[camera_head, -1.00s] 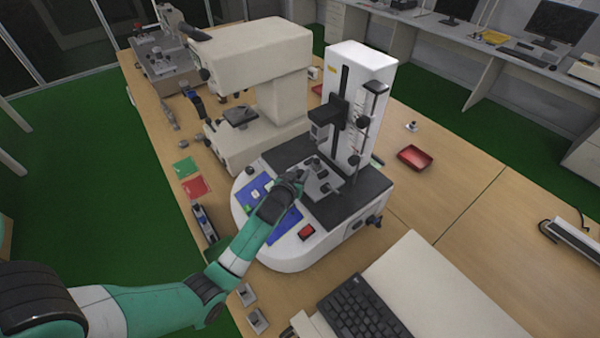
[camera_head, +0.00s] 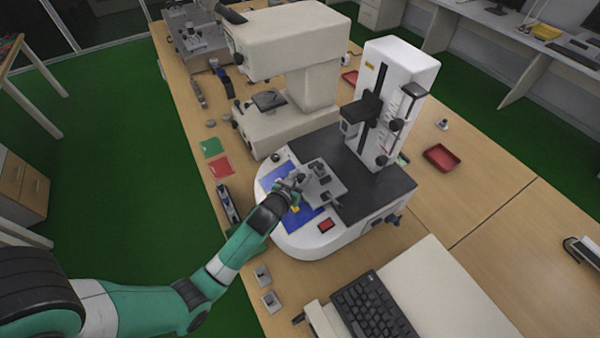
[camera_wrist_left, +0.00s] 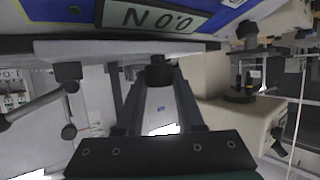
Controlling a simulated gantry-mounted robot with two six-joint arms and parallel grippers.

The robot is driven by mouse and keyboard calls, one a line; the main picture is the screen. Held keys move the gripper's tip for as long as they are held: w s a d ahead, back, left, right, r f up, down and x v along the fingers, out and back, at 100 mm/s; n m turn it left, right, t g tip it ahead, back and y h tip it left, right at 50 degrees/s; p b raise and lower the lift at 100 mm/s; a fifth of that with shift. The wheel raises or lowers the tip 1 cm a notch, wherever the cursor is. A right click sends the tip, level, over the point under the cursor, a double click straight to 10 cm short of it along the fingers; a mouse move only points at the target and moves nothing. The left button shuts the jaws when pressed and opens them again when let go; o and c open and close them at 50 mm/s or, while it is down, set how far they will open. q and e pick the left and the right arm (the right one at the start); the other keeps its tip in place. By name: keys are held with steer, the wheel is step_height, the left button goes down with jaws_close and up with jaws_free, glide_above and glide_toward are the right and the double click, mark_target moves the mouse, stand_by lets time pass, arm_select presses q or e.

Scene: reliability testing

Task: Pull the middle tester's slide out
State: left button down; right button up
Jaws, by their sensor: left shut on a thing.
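The middle tester (camera_head: 310,238) is a white machine with a rounded front, a dark top plate and an upright white column (camera_head: 405,75). Its slide (camera_head: 330,186) is a grey metal plate that sticks out toward the front left, partly over the blue panel (camera_head: 302,218). My left gripper (camera_head: 289,189) is at the slide's front end, shut on a dark knob. In the left wrist view the gripper (camera_wrist_left: 160,82) has its fingers on either side of the dark knob (camera_wrist_left: 159,70), under the slide's pale edge (camera_wrist_left: 120,47). My right gripper is not in view.
A large beige machine (camera_head: 285,45) stands behind the tester. A keyboard (camera_head: 372,305) lies in front of it, and a red tray (camera_head: 441,158) to its right. Green and red cards (camera_head: 220,167) and small parts line the left table edge. Free tabletop (camera_head: 490,225) lies at the right.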

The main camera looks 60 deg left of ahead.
arm_select(q)
steer(key=c, duration=0.5)
jaws_free()
steer(key=p+v, duration=0.2)
steer(key=v, duration=0.9)
steer(key=shift+s+d+r, duration=0.15)
steer(key=shift+s, duration=0.05)
